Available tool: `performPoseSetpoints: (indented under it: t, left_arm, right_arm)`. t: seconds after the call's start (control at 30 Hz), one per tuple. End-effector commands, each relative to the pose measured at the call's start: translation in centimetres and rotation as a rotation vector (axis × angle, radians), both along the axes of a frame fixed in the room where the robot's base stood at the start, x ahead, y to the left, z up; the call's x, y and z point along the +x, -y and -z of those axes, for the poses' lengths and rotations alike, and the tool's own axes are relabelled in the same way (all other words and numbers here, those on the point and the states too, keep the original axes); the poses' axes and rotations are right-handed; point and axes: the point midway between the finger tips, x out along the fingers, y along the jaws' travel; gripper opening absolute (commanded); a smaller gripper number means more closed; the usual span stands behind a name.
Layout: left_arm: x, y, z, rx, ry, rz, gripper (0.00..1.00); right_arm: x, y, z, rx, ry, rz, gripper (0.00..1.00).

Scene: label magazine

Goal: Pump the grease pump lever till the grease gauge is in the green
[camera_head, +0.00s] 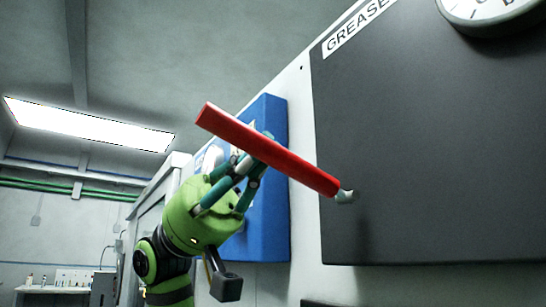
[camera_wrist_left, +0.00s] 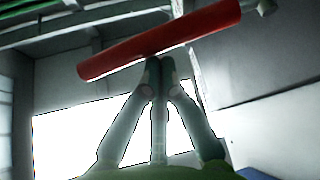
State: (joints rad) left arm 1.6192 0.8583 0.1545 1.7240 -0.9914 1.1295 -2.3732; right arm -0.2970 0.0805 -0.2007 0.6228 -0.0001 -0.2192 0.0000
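The red grease pump lever (camera_head: 270,152) slants down to the right to a grey pivot (camera_head: 345,196) on the dark panel, its free end raised. My left gripper (camera_head: 255,155) is at the lever's middle, partly hidden behind it. In the left wrist view the lever (camera_wrist_left: 165,38) crosses just past my left fingers (camera_wrist_left: 156,68), which are drawn together with nothing visible between them. The fingertips look to be against the lever, though contact is not certain. The grease gauge (camera_head: 490,10) is cut off by the top edge. Its needle and green zone are not visible. My right gripper is not in view.
A dark panel (camera_head: 430,130) with a GREASE label (camera_head: 355,25) fills the right side. A blue box (camera_head: 268,215) is on the pale wall behind my left gripper. A ceiling light (camera_head: 90,125) is at upper left. Open room lies left of the lever.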

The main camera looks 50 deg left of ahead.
Motion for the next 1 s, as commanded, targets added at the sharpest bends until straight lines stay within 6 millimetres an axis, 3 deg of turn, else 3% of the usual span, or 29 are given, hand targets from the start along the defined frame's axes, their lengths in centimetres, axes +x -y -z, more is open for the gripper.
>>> performPoseSetpoints:
  t: [0.3, 1.0]
  left_arm:
    - [-0.7, 0.2, 1.5, 0.012, 0.002, 0.006, 0.0]
    - [-0.8, 0.2, 1.8, 0.013, 0.002, 0.006, 0.0]
  right_arm:
    - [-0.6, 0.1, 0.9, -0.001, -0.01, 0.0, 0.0]
    - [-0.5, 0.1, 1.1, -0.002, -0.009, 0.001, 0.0]
